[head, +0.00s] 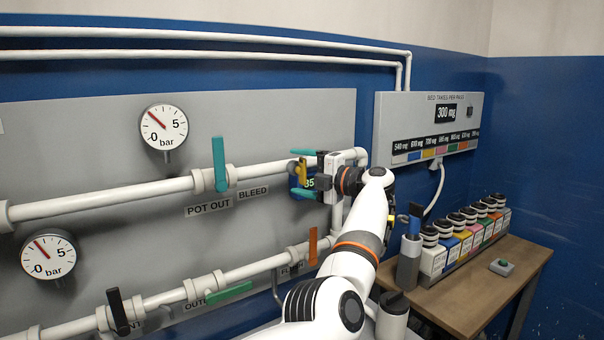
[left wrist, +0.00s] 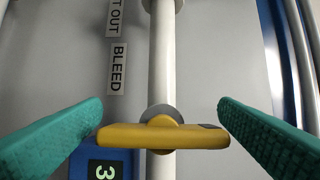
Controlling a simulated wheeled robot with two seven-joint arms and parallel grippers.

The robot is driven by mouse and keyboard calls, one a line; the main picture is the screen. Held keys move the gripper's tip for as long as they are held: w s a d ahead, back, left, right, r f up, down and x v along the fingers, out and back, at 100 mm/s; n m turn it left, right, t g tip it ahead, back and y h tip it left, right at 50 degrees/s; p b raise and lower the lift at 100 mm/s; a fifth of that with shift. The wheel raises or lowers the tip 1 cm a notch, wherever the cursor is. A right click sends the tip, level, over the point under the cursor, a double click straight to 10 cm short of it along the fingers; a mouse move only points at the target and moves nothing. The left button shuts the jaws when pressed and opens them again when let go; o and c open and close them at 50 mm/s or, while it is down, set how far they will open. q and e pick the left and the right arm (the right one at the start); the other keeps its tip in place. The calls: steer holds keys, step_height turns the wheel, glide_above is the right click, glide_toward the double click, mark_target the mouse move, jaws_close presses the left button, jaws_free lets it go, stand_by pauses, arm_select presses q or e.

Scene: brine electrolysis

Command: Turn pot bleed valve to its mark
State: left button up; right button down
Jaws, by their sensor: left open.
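The pot bleed valve has a yellow handle (head: 301,172) on the upper white pipe, by the BLEED label (head: 253,192). In the left wrist view the yellow handle (left wrist: 165,136) lies crosswise over the pipe (left wrist: 161,60). My left gripper (head: 296,173) is open at this valve, with teal fingers above and below the handle in the head view. In the left wrist view its fingers (left wrist: 160,112) flank the two ends of the handle; I cannot tell whether they touch it. No mark is clearly visible. My right gripper is not in view.
A blue display (left wrist: 102,168) sits beside the valve. A teal handle (head: 219,164) stands upright to its left. An orange handle (head: 313,246) is on the lower pipe. Gauges (head: 164,127) hang left. A wooden table (head: 477,290) with several bottles (head: 465,233) stands right, below a dosing panel (head: 428,125).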

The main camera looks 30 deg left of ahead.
arm_select(q)
steer(key=d+b, duration=0.2)
steer(key=d, duration=1)
stand_by(0.3)
